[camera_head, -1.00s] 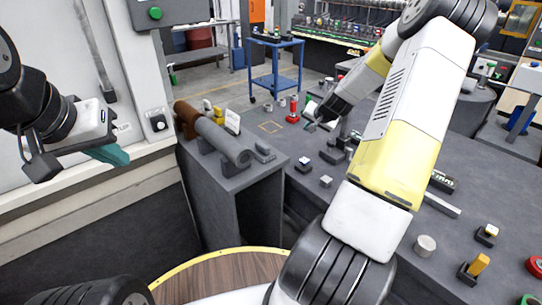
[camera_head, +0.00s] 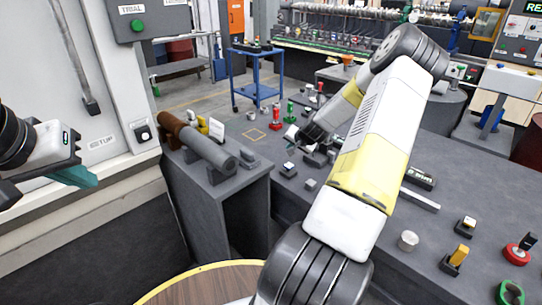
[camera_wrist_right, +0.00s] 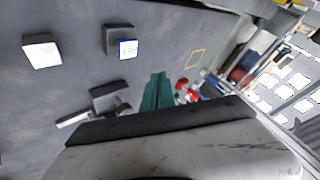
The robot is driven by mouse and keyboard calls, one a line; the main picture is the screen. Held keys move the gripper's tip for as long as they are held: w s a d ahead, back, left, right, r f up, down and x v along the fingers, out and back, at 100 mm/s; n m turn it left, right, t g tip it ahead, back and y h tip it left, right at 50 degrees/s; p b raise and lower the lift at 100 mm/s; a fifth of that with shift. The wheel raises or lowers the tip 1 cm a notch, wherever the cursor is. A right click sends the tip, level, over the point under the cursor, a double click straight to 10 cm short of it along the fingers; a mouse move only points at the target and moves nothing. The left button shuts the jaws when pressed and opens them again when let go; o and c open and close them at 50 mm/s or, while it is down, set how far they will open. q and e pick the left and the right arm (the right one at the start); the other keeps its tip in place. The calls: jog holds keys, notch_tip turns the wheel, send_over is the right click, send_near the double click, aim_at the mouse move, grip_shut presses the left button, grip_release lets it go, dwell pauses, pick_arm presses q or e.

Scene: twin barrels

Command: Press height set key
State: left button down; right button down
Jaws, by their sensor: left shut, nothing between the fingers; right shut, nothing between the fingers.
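A small key with a pale, blue-edged labelled cap (camera_wrist_right: 128,48) stands on a dark block in the right wrist view; its lettering is too small to read. A small pale-topped key (camera_head: 288,167) on a dark base shows on the grey bench in the head view; I cannot tell which key is the height set key. My right gripper (camera_head: 292,142) is over the bench, behind that key. Its green fingers (camera_wrist_right: 157,90) are shut and empty, apart from the labelled key. My left gripper (camera_head: 80,177) is shut and empty at the far left, by the wall panel.
A plain white-topped block (camera_wrist_right: 42,50) stands beside the labelled key. A grey cylinder (camera_head: 208,150) lies on the side stand. A red-based post (camera_head: 275,118), a yellow key (camera_head: 459,256) and a red ring (camera_head: 517,254) stand on the bench. A blue cart (camera_head: 255,75) is behind.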

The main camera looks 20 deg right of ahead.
aim_at(290, 166)
jog(key=shift+f, duration=2.8)
jog(key=shift+f, duration=0.2)
jog(key=shift+f, duration=0.2)
jog(key=shift+f, duration=0.6)
dwell(0.4)
jog(key=shift+r, duration=1)
jog(key=shift+r, duration=2.5)
